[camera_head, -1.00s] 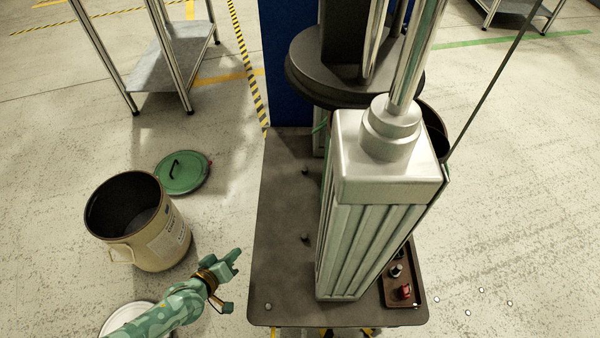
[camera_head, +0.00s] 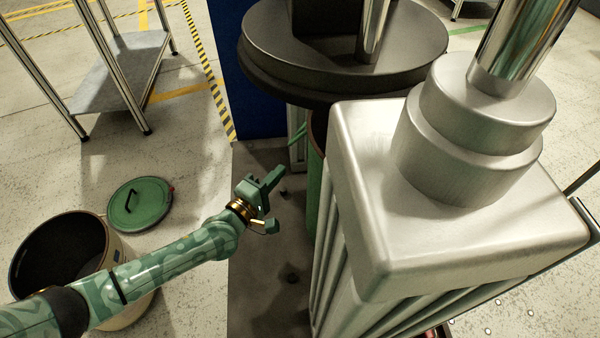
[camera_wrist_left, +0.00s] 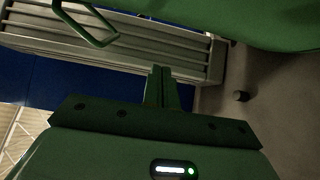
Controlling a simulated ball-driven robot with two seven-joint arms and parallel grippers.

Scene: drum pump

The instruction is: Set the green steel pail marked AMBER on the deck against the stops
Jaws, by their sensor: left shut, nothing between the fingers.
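A green steel pail (camera_head: 315,190) stands on the dark grey deck (camera_head: 262,265), under the round follower plate and mostly hidden behind the pump's column. I cannot read any marking on it. A green handle (camera_head: 296,136) shows at its left side. In the left wrist view the curved green pail (camera_wrist_left: 270,20) fills the top right, with a green loop (camera_wrist_left: 88,25) at top left. My left gripper (camera_head: 270,184) is shut and empty, above the deck just left of the pail. Its closed fingers (camera_wrist_left: 161,85) show in the wrist view. Small dark stops (camera_head: 292,278) stand on the deck.
The large metal column head (camera_head: 450,190) blocks the right side. The dark follower plate (camera_head: 340,60) hangs at the back. An open beige pail (camera_head: 60,245) and a green lid (camera_head: 143,204) are on the floor at left. A metal-legged table (camera_head: 115,70) stands behind them.

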